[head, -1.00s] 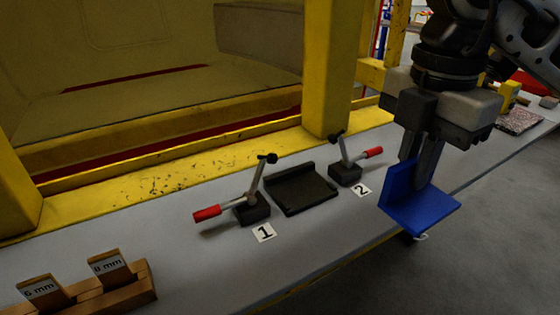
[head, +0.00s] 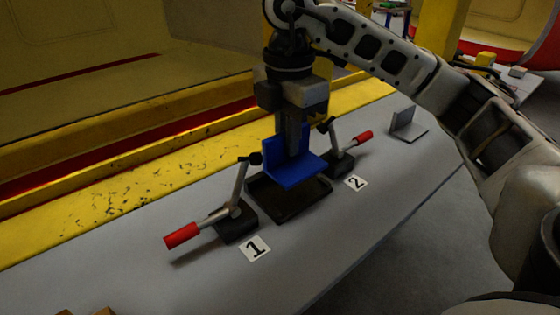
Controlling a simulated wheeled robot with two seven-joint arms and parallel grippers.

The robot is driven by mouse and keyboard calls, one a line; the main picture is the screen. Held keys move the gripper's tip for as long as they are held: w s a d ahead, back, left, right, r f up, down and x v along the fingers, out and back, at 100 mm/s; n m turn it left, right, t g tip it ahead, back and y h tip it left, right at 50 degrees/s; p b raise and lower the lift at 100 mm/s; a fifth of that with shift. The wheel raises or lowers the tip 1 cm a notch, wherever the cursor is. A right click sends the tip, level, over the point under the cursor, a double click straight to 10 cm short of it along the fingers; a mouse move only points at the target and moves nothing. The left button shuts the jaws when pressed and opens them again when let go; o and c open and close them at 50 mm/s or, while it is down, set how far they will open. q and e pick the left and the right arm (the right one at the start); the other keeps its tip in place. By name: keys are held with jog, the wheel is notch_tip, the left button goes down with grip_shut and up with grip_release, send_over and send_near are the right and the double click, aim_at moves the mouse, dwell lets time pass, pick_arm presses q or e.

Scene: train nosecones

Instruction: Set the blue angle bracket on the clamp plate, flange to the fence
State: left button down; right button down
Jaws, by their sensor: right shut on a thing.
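The blue angle bracket (head: 295,171) is in my right gripper (head: 292,150), which is shut on its upright flange. The bracket is over the back part of the black clamp plate (head: 288,207), with its flat leg toward the front. It looks a little above the plate; I cannot tell whether any part touches. The plate's fence at the back is mostly hidden behind the bracket. Toggle clamp 1 (head: 236,218) stands left of the plate and toggle clamp 2 (head: 342,160) right of it, both with red handles and raised arms. My left gripper is not in view.
Number cards 1 (head: 254,248) and 2 (head: 356,183) lie in front of the clamps. A grey angle bracket (head: 406,125) stands on the table (head: 370,215) at the right. A yellow frame beam (head: 120,200) runs along the back.

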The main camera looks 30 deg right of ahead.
aim_at(280, 158)
jog(key=shift+w+a+f, duration=0.15)
jog(key=shift+w+f, duration=0.3)
jog(key=shift+f, duration=0.05)
jog(key=shift+w+a+f, duration=0.1)
jog(key=shift+w+f, duration=0.1)
jog(key=shift+f, duration=0.1)
notch_tip(280, 158, down, 2)
jog(key=shift+w+f+b, duration=0.15)
jog(key=shift+f+b, duration=0.1)
jog(key=shift+b, duration=0.15)
jog(key=shift+f, duration=0.35)
jog(key=shift+f, duration=0.15)
jog(key=c, duration=1.5)
grip_release()
